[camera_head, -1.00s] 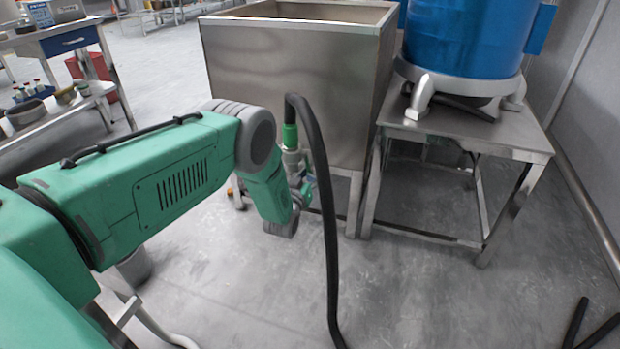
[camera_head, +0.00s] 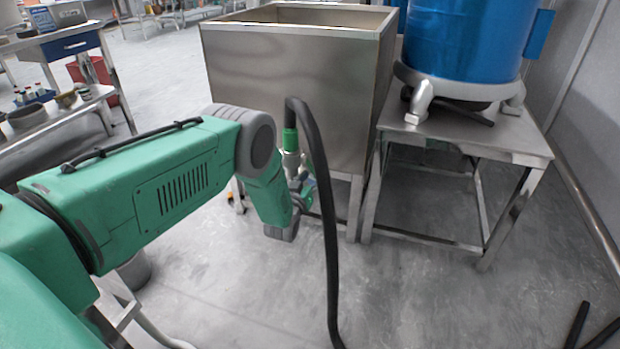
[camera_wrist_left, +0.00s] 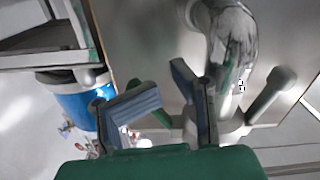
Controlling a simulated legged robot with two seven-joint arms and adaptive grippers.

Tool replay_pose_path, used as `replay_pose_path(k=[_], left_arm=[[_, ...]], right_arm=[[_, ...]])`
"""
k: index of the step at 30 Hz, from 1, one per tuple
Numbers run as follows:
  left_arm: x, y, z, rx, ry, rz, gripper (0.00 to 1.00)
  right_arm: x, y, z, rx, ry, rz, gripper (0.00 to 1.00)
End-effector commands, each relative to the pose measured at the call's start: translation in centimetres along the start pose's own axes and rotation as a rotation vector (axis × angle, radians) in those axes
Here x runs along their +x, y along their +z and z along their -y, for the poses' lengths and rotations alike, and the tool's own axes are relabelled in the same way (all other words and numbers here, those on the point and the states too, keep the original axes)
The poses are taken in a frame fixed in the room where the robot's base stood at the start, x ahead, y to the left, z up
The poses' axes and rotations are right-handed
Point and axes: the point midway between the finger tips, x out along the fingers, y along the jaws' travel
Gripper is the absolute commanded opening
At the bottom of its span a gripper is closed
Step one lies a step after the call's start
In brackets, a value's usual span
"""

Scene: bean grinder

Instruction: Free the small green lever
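The small green lever (camera_wrist_left: 152,98) shows in the left wrist view as a thin curved green piece beside the metal pipe fitting. My left gripper (camera_wrist_left: 165,98) has its two fingers apart, with the lever seen in the gap between them. I cannot tell whether either finger touches it. In the head view my left gripper (camera_head: 302,190) is at the valve fitting (camera_head: 291,162) below the steel hopper, and the lever is mostly hidden behind my wrist and the hose.
The steel hopper (camera_head: 285,85) stands behind. A metal table (camera_head: 470,139) with a blue drum (camera_head: 465,40) is at right.

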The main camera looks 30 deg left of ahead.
Motion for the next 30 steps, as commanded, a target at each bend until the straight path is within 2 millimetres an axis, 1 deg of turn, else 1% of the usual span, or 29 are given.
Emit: replay_pose_path(k=[5,15,30], left_arm=[[-0.6,-0.3,0.0,-0.001,0.001,-0.003,0.21],[-3.0,-0.4,-0.1,-0.001,0.0,-0.002,0.21],[-6.5,-0.3,0.0,-0.001,0.0,-0.001,0.21]], right_arm=[[-0.5,0.0,0.0,0.0,0.0,0.0,0.0],[-2.4,-0.1,0.0,0.0,0.0,0.0,0.0],[-4.7,-0.2,0.0,0.0,0.0,0.0,0.0]])
